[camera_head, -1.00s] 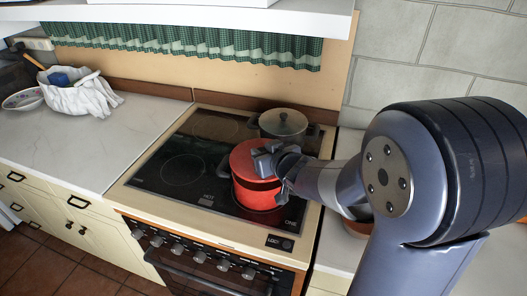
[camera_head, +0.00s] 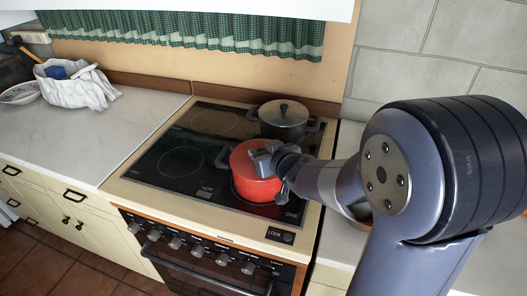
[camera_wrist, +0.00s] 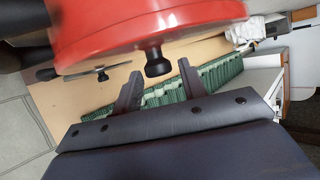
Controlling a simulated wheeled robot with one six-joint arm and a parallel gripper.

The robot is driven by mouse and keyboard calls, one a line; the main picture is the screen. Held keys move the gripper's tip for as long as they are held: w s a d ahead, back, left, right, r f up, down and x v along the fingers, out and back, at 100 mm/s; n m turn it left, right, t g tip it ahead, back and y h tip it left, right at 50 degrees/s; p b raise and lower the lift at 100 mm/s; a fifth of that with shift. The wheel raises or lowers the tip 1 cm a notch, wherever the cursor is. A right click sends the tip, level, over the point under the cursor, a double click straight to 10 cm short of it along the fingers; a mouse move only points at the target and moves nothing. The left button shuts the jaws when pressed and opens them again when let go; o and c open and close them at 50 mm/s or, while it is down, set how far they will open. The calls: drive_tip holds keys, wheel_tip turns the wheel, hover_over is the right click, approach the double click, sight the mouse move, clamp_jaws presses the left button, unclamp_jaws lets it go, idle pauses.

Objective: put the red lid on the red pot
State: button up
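The red pot (camera_head: 262,187) stands on the front right of the black hob in the head view, partly hidden behind my gripper (camera_head: 268,160). The red lid (camera_wrist: 150,36) appears to sit on the pot, its rim running across the top of the upside-down wrist view. Its black knob (camera_wrist: 157,64) points towards my gripper (camera_wrist: 161,70). The two fingers are apart, one on each side of the knob, with visible gaps. The knob is near the fingertips and I see no contact.
A dark grey lidded pot (camera_head: 283,122) stands behind on the hob (camera_head: 180,160). The left worktop (camera_head: 75,140) is mostly clear, with a white cloth (camera_head: 80,88) and a bowl (camera_head: 20,93) at its back. A green curtain (camera_head: 190,36) hangs behind.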

drive_tip(key=shift+o, duration=1)
drive_tip(key=shift+s, duration=0.1)
drive_tip(key=p+v, duration=0.3)
drive_tip(key=v, duration=0.7)
drive_tip(key=shift+s+r, duration=0.2)
drive_tip(key=shift+d, duration=0.1)
